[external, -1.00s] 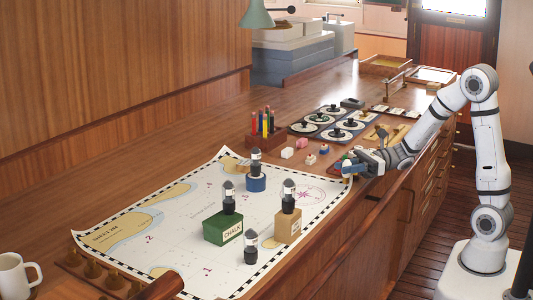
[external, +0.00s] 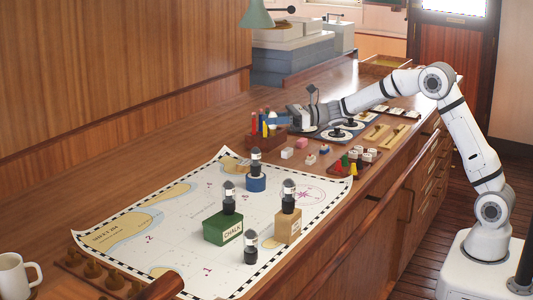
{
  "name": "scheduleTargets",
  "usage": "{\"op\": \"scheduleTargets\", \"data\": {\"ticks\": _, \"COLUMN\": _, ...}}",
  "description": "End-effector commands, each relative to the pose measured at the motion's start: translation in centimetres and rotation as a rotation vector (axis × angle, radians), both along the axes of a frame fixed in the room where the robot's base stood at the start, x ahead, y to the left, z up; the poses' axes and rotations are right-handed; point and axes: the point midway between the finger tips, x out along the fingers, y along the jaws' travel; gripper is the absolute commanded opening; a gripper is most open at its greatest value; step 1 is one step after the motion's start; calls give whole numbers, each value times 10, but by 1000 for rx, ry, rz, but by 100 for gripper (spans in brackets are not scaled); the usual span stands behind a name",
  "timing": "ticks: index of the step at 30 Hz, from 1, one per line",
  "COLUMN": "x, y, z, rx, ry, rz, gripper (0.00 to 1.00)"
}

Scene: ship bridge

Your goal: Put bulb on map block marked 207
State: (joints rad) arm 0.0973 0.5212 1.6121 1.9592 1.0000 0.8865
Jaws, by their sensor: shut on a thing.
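My gripper (external: 279,120) is over the desk at the pen holder (external: 268,138), its blue fingers pointing left. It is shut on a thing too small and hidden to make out. Several black-and-white bulb-like pieces stand on the chart (external: 190,205). One (external: 256,160) is on a blue round block (external: 256,184), one (external: 229,195) on a green chalk box (external: 223,229), one (external: 289,195) on a tan box (external: 288,226). Another (external: 251,246) stands directly on the chart. I cannot read a 207 mark on any block.
Small white, pink and blue blocks (external: 302,143) lie right of the pen holder. A tray of coloured pieces (external: 358,161) sits near the desk edge. Round dials (external: 337,133) are beneath my forearm. A white mug (external: 14,275) is at the lower left.

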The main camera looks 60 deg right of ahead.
Motion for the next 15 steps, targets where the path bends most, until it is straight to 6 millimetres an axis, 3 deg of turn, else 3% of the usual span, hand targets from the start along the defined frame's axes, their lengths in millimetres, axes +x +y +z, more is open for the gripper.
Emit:
{"op": "scheduleTargets", "data": {"ticks": 3, "x": 41, "y": 8, "z": 1, "rx": 6, "ry": -1, "rz": -26, "gripper": 3}}
{"op": "scheduleTargets", "data": {"ticks": 6, "x": 65, "y": 13, "z": 0, "rx": 13, "ry": -3, "rz": -46, "gripper": 3}}
{"op": "scheduleTargets", "data": {"ticks": 11, "x": 85, "y": 17, "z": -1, "rx": 21, "ry": -4, "rz": -64, "gripper": 3}}
{"op": "scheduleTargets", "data": {"ticks": 15, "x": 90, "y": 18, "z": -20, "rx": 23, "ry": -1, "rz": -68, "gripper": 3}}
